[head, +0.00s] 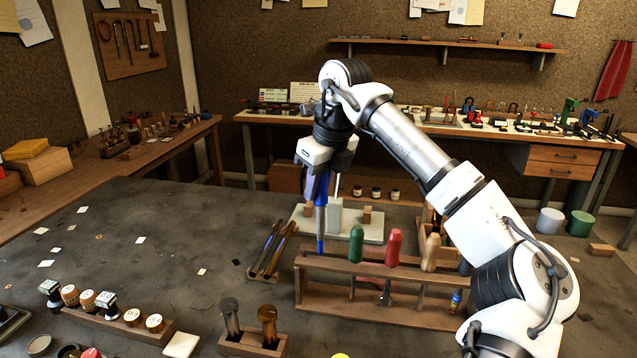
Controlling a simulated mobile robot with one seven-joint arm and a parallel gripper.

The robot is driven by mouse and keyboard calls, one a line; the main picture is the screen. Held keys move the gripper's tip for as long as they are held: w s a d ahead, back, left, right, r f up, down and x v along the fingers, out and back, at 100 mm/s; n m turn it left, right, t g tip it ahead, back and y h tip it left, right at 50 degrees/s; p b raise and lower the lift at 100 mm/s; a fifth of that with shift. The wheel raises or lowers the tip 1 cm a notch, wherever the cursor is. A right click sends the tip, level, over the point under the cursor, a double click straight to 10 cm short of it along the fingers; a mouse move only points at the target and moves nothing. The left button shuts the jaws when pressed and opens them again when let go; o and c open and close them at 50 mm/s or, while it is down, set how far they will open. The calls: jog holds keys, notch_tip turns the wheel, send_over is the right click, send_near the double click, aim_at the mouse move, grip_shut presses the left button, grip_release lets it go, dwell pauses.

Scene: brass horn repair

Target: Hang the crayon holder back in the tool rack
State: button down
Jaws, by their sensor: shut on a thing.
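The crayon holder (320,218) is a slim upright stick with a blue upper part, a silvery middle and a blue tip. My gripper (320,186) is shut on its upper part, pointing down. The wooden tool rack (328,264) stands below it on the dark bench. The holder's lower tip shows at the left end of the rack's top rail; I cannot tell whether it is in a slot or just behind or above the rail. Green-handled (356,244), red-handled (393,246) and wooden-handled (431,252) tools hang upright in the rack to its right.
Dark tools (272,250) lean in a small stand left of the rack. A pale block on a base (335,215) and small jars (376,192) stand behind. A block with two punches (250,340) is at the front. My arm covers the rack's right side. The bench's left middle is mostly clear.

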aim_at(319, 236)
jog(key=shift+f+b, duration=0.95)
jog(key=shift+f, duration=0.8)
dwell(0.6)
jog(key=shift+f+b, duration=3.15)
jog(key=shift+f, duration=1.5)
jog(key=c, duration=1.1)
grip_release()
jog(key=shift+r, duration=0.1)
jog(key=b+v, duration=0.1)
jog(key=v, duration=1.2)
jog(key=shift+r, duration=0.3)
jog(key=shift+s, duration=0.1)
